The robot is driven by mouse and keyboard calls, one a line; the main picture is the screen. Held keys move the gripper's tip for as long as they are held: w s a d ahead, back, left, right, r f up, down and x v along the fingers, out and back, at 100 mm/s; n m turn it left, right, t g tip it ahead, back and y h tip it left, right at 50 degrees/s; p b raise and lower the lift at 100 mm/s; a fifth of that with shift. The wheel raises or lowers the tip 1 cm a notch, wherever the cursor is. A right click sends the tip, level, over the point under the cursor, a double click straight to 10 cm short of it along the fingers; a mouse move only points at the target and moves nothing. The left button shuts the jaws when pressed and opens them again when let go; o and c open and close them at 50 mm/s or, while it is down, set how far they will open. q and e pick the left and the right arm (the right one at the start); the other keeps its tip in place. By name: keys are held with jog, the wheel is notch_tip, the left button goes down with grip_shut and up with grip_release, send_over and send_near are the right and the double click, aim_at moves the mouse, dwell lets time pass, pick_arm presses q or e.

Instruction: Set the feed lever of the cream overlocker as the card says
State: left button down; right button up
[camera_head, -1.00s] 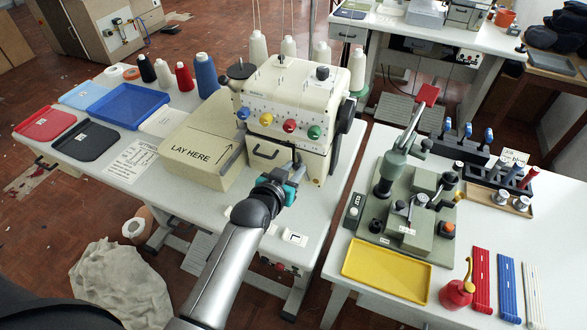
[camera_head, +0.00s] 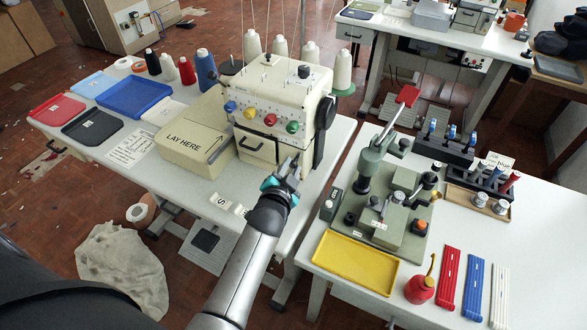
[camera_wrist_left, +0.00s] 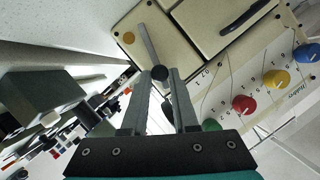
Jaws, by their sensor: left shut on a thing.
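The cream overlocker (camera_head: 262,90) stands on the left table, with blue, yellow, red and green dials on its front. My left gripper (camera_head: 285,176) is at its lower front right. In the left wrist view, the feed lever (camera_wrist_left: 149,45) is a thin grey bar ending in a black knob, and my left gripper (camera_wrist_left: 160,85) is shut on it at the knob end. In the head view the gripper hides most of the lever. A printed settings card (camera_head: 130,149) lies flat left of the overlocker; its small text is not readable. My right gripper is out of view.
A "LAY HERE" box (camera_head: 190,160) stands left of the overlocker. Small white blocks, one marked S (camera_head: 222,200), lie at the table's front edge. A green press (camera_head: 375,185) and yellow tray (camera_head: 355,262) stand on the right table, across a gap.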

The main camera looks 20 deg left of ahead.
pick_arm(q)
jog(key=shift+d, duration=0.1)
dwell(0.3)
jog(key=shift+f, duration=0.1)
jog(key=c, duration=1.1)
grip_release()
jog(key=o, duration=0.4)
